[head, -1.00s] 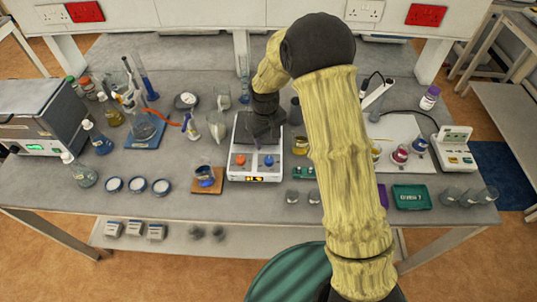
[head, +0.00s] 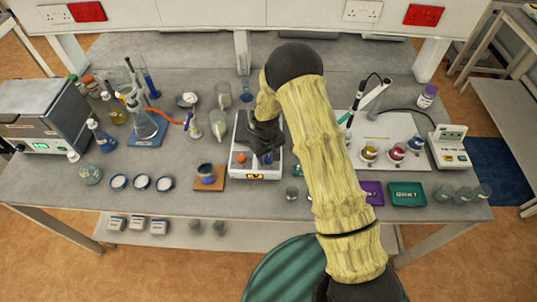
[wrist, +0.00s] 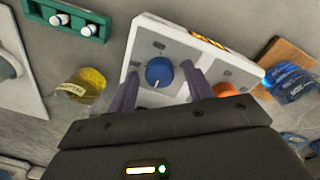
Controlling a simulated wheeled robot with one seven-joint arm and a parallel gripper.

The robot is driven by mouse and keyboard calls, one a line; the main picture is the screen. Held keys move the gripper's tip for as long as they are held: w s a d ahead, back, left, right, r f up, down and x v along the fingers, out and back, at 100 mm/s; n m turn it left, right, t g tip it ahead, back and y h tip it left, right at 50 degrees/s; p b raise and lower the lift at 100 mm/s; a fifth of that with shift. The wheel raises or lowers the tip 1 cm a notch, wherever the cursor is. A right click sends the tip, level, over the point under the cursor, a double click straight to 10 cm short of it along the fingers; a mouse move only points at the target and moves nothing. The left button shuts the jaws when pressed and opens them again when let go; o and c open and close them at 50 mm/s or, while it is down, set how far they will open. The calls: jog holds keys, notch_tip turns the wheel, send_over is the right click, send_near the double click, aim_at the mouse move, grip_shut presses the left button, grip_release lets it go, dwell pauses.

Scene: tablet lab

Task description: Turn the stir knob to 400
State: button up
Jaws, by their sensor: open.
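The white stirrer hotplate (head: 240,132) stands mid-bench, partly hidden behind my arm. Its front panel (wrist: 165,40) shows a blue knob (wrist: 159,72) with a pale pointer line, and an orange knob (wrist: 225,90) beside it. The orange knob also shows in the head view (head: 241,158). The small display (head: 255,176) on the front edge is lit orange; I cannot read its digits. My gripper (wrist: 160,78) is open, with one finger on each side of the blue knob. I cannot tell whether either finger touches it.
A beaker of blue liquid on a brown board (head: 208,184) stands left of the hotplate. In the wrist view, a yellow-filled beaker (wrist: 82,88) and a green rack (wrist: 65,18) stand on the hotplate's other side. Coloured pots (head: 396,153) stand on a white sheet at right.

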jog(key=shift+c, duration=0.4)
jog(key=c, duration=0.9)
